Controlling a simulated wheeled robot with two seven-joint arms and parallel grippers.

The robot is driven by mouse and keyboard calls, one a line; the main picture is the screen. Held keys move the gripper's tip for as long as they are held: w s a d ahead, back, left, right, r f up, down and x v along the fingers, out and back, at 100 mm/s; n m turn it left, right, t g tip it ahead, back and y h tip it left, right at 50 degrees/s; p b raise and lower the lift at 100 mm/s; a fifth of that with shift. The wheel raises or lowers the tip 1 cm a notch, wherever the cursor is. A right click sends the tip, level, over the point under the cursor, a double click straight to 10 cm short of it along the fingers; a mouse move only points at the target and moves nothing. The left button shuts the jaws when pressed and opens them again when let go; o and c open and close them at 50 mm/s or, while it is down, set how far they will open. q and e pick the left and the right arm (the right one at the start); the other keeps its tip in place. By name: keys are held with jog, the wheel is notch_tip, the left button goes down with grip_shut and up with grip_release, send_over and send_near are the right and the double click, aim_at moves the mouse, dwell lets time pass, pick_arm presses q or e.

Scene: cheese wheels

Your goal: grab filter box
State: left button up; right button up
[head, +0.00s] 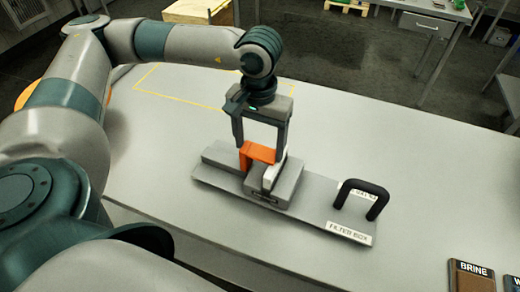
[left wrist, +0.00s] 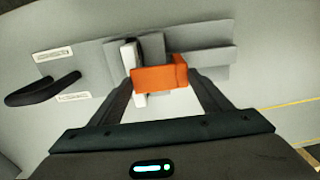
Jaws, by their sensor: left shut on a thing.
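The filter box assembly is a grey plate (head: 315,213) on the table, with a "FILTER BOX" label (head: 348,232) at its right end. A black arched handle (head: 366,185) stands there. Toward its left sit stepped grey blocks (head: 222,158), an orange bracket (head: 258,151) and a white piece (head: 273,173). My left gripper (head: 262,155) points down over the blocks, shut on the orange bracket, away from the black handle. In the left wrist view the orange bracket (left wrist: 157,78) lies between the fingers, and the black handle (left wrist: 45,91) is off to the left. My right gripper is not in view.
A yellow outline (head: 180,98) marks the table (head: 420,160) behind the arm. A dark "BRINE" block (head: 471,278) lies at the front right. The table right of the plate is mostly clear. A wooden crate (head: 200,10) and a metal bench (head: 430,27) stand beyond.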

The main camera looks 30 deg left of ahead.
pick_arm(q)
notch_tip(320, 180, up, 2)
jog(key=shift+r+b, duration=0.1)
jog(key=shift+b, duration=0.35)
jog(key=shift+d+r, duration=0.1)
jog(key=shift+d, duration=0.3)
jog(key=d, duration=0.1)
jog(key=d+r+b, duration=0.1)
jog(key=s+d+r+b, duration=0.1)
jog(key=d, duration=0.1)
jog(key=shift+r, duration=0.15)
jog(key=s+d+r+b, duration=0.1)
jog(key=d+r+b, duration=0.1)
jog(key=d+r, duration=0.2)
jog(key=shift+s+d+r, duration=0.2)
jog(key=shift+d, duration=1.15)
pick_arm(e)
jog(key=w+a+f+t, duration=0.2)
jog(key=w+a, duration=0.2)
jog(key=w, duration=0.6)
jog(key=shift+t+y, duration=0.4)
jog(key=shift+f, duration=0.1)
